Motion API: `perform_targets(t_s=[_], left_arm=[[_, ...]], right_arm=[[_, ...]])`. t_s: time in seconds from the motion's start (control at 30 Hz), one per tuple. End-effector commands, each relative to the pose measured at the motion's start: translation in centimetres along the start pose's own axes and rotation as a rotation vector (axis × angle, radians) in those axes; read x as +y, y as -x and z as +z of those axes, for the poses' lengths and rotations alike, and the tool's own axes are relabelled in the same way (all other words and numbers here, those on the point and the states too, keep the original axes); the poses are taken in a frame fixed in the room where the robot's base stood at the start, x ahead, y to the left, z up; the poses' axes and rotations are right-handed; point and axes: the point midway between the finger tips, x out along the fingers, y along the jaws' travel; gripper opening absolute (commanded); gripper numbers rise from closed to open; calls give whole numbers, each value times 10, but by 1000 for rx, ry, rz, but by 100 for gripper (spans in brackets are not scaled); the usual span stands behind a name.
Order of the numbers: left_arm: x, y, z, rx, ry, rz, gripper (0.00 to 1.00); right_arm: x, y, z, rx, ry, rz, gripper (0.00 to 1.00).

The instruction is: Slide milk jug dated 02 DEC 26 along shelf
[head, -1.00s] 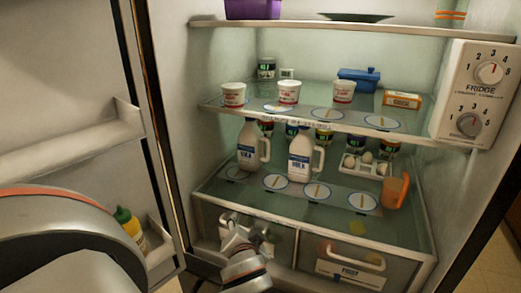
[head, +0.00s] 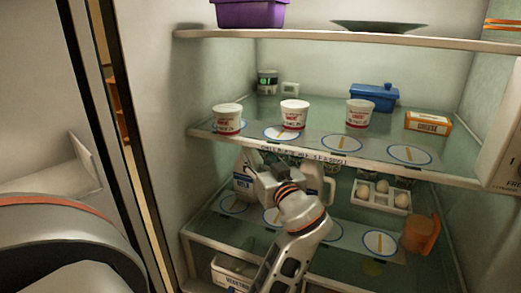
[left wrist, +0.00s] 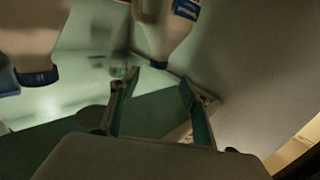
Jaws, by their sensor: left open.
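Two white milk jugs with blue labels stand on the middle shelf of the fridge. In the head view the left jug (head: 243,187) is partly hidden by my left gripper (head: 264,168), and the right jug (head: 314,178) is mostly behind it. No date is legible. The left wrist view is upside down and blurred. There, one blue-capped jug (left wrist: 164,32) lies ahead of the spread, empty fingers of the left gripper (left wrist: 157,92), and the other jug (left wrist: 28,35) is off to the left. I cannot tell whether a finger touches a jug. My right gripper is out of view.
The middle shelf has several round markers along its front. An egg tray (head: 382,196) and an orange pitcher (head: 421,234) stand to the right. The shelf above (head: 375,160), with tubs (head: 294,114) on it, hangs close over the gripper. The fridge's side wall is at left.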

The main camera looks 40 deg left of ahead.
Motion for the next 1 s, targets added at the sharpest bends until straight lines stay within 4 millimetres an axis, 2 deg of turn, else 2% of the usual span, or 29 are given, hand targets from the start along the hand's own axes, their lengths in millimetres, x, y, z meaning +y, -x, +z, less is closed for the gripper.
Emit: perform_targets(t_s=[0.57,0.77,1.0], left_arm=[[1,-1,-2,3,7,-2,46],[0,-20,-4,6,5,-3,46],[0,-56,-4,5,4,-3,46]], right_arm=[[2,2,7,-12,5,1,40],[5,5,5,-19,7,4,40],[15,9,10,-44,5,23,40]])
